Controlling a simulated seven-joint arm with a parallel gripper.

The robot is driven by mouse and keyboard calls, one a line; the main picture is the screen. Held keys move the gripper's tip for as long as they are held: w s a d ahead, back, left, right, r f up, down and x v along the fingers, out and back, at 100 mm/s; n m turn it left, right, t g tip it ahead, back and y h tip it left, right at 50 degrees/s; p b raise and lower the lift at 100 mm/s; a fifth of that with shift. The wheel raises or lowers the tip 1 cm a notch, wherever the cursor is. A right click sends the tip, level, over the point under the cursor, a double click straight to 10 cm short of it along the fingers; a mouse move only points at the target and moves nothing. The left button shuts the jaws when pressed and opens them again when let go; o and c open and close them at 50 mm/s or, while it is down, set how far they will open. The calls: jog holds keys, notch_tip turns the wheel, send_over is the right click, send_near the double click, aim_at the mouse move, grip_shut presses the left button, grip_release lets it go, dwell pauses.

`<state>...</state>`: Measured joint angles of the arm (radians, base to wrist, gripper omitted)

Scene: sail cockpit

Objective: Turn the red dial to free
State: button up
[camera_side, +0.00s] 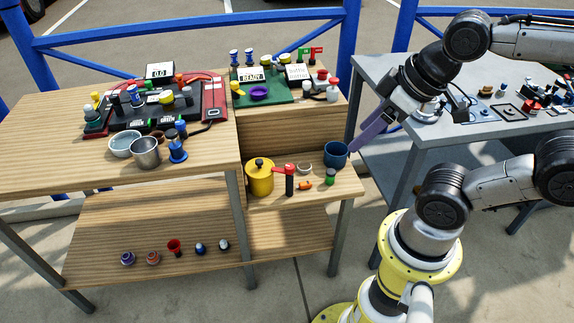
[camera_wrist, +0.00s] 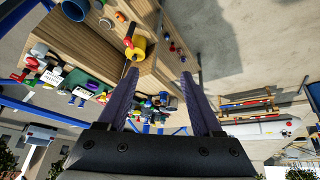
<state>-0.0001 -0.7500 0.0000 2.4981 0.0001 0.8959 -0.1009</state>
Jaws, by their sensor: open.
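My gripper (camera_side: 356,146) is open and empty, with long purple fingers hanging down by the blue cup; whether they touch it is unclear. The fingers also show spread apart in the wrist view (camera_wrist: 160,76). Several red parts could be the dial, and I cannot tell which it is. A red-topped knob (camera_side: 322,74) and a red-and-white knob (camera_side: 333,84) are at the right end of the green board (camera_side: 272,92). Red parts (camera_side: 533,106) also stand on the grey table. No mark reading "free" is legible.
A blue cup (camera_side: 336,154), yellow pot (camera_side: 260,178) and red-handled item (camera_side: 288,178) stand on the lower wooden shelf. A black-and-red panel (camera_side: 212,92) with several knobs is on the left table. A blue railing (camera_side: 190,32) runs behind. The grey table (camera_side: 375,68) stands right.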

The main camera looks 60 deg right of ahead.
jog(key=w+r+n, duration=0.4)
jog(key=w, duration=0.2)
jog(key=n+g, duration=0.4)
jog(key=g, duration=0.2)
send_over(290, 166)
notch_tip(290, 166, down, 20)
notch_tip(290, 166, down, 14)
jog(key=shift+r, duration=0.25)
grip_shut()
